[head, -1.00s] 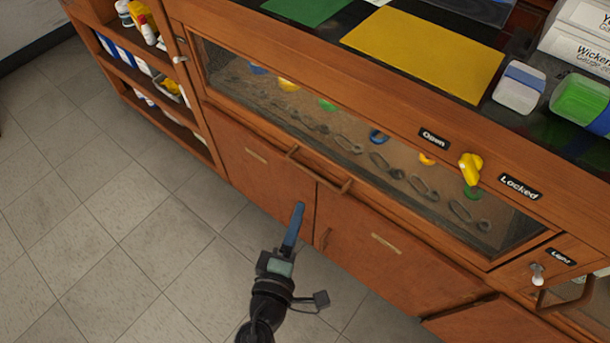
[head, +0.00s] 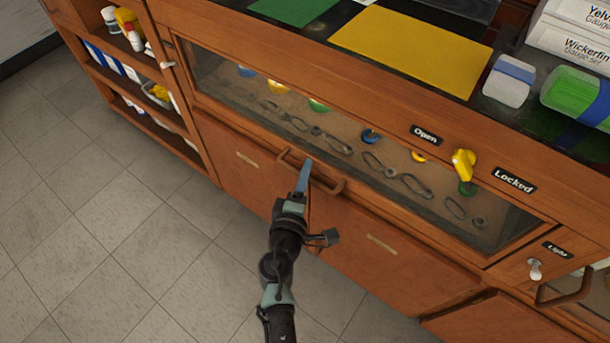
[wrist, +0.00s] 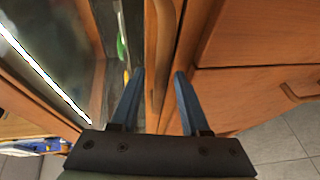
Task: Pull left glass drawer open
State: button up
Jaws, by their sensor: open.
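The glass-fronted drawer (head: 350,150) is set in the wooden cabinet and looks shut. Loops and coloured round pieces show behind its glass. Its wooden bar handle (head: 328,186) is below the pane. My gripper (head: 306,164) is at the left part of this handle, blue fingers pointing at the cabinet. In the wrist view the two fingers (wrist: 159,74) are apart, with the handle bar (wrist: 165,35) running upright in the gap between them. They hold nothing; how deep the bar sits between them is unclear. Glass (wrist: 60,50) shows to the left.
A yellow knob (head: 463,165) sits between the Open (head: 426,134) and Locked (head: 513,180) labels. Lower cabinet doors (head: 375,240) are beneath the drawer. Open shelves (head: 130,75) stand at left. The tiled floor (head: 120,230) in front is clear.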

jog(key=shift+c, duration=0.2)
grip_shut()
dwell(1.2)
